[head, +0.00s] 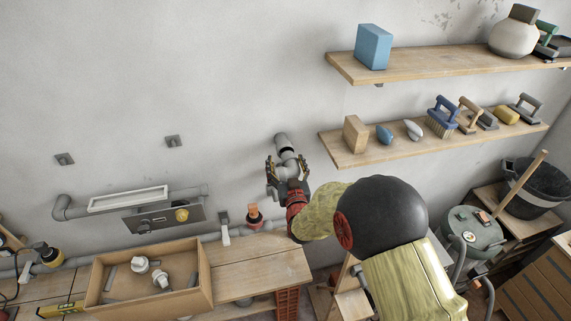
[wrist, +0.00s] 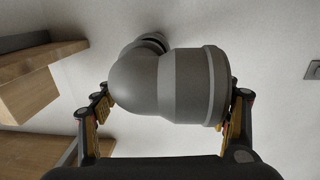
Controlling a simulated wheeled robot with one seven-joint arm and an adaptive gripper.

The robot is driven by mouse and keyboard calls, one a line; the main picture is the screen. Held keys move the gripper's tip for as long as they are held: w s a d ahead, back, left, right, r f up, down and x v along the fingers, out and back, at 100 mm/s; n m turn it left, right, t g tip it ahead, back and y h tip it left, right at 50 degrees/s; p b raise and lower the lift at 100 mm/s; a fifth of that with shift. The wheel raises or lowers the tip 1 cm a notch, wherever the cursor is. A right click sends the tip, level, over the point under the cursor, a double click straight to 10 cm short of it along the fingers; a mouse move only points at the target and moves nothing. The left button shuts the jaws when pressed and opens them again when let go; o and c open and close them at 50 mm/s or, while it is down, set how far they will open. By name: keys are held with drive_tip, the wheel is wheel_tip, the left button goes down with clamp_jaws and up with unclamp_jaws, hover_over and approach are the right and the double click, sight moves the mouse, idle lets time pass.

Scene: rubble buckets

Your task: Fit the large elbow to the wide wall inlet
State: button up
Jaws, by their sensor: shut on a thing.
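The large elbow (wrist: 185,85) is a thick grey pipe bend with a wide collar. In the wrist view it lies between the fingers of my gripper (wrist: 173,98), which is shut on it. In the head view my gripper (head: 286,170) holds the elbow (head: 288,160) close against the wall. The grey wide wall inlet (head: 281,139) shows just above it. In the wrist view the elbow's far end points up and left toward the wall, where a dark ring shows. My view does not tell whether the elbow is seated on the inlet or only close to it.
Two wooden shelves (head: 430,142) with blocks and brushes are on the wall at right. An open wooden box (head: 205,279) with white fittings stands on the bench (head: 262,268) at lower left. Grey pipework and an orange-topped fitting (head: 254,213) run along the wall left of my gripper.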

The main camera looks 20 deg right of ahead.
sight(283, 158)
drive_tip(key=shift+w, duration=0.25)
drive_tip(key=shift+w+b, duration=0.95)
drive_tip(key=shift+w, duration=0.2)
drive_tip(key=shift+b, duration=1)
drive_tip(key=shift+w, duration=0.3)
drive_tip(key=shift+w+b, duration=0.65)
drive_tip(key=shift+b, duration=0.05)
